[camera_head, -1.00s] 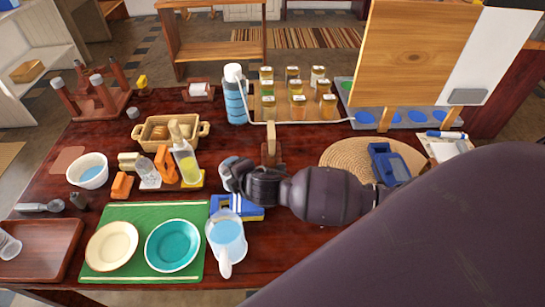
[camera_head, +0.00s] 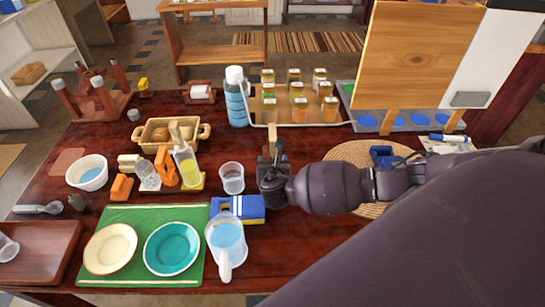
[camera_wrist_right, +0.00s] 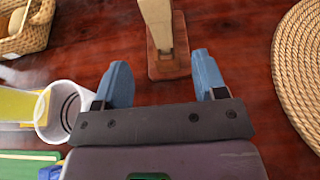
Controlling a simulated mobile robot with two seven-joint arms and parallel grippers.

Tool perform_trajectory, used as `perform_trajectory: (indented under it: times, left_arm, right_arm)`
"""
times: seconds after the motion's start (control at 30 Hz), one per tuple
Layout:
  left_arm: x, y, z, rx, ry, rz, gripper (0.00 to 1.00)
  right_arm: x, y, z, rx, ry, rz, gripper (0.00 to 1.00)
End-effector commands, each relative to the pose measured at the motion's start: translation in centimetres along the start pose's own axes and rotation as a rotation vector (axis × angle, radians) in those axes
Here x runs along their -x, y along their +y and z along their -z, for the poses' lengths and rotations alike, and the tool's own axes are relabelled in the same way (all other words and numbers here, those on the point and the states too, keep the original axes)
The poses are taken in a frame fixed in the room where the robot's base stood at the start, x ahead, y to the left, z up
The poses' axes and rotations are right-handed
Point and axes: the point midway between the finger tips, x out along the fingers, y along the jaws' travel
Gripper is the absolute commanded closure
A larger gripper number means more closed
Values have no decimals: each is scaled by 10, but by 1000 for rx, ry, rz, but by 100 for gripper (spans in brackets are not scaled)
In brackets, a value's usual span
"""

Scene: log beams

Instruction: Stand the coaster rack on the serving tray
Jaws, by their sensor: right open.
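A brown wooden stand with an upright on a small square base, likely the coaster rack (camera_wrist_right: 167,62), is just ahead of my right gripper (camera_wrist_right: 160,62) in the wrist view. In the head view it (camera_head: 272,143) stands mid-table, its lower part hidden by the gripper. My right gripper is open and empty, its blue fingertips apart on either side of the stand's near side; I cannot tell whether they touch it. A dark brown tray, likely the serving tray (camera_head: 50,232), lies at the front left with a clear glass on it. My left gripper is not in view.
A clear cup (camera_head: 232,178) stands left of the right gripper, a blue and yellow box (camera_head: 247,207) and a pitcher (camera_head: 226,243) in front. A green mat (camera_head: 190,213) holds two plates. A jar tray (camera_head: 340,122) is behind; a woven mat (camera_wrist_right: 295,75) is right.

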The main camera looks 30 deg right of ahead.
Motion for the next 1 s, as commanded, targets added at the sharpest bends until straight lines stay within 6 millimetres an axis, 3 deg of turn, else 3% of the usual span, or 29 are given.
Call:
perform_trajectory:
  times: [0.1,0.37,0.7,1.0]
  left_arm:
    - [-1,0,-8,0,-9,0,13]
    - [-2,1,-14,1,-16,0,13]
    - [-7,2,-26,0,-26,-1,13]
    - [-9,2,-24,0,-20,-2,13]
  right_arm:
    - [-18,0,2,0,0,1,35]
    - [-34,-1,2,-3,2,-1,35]
    - [-75,-5,7,-2,2,-1,35]
    - [-81,-5,5,-4,3,-2,35]
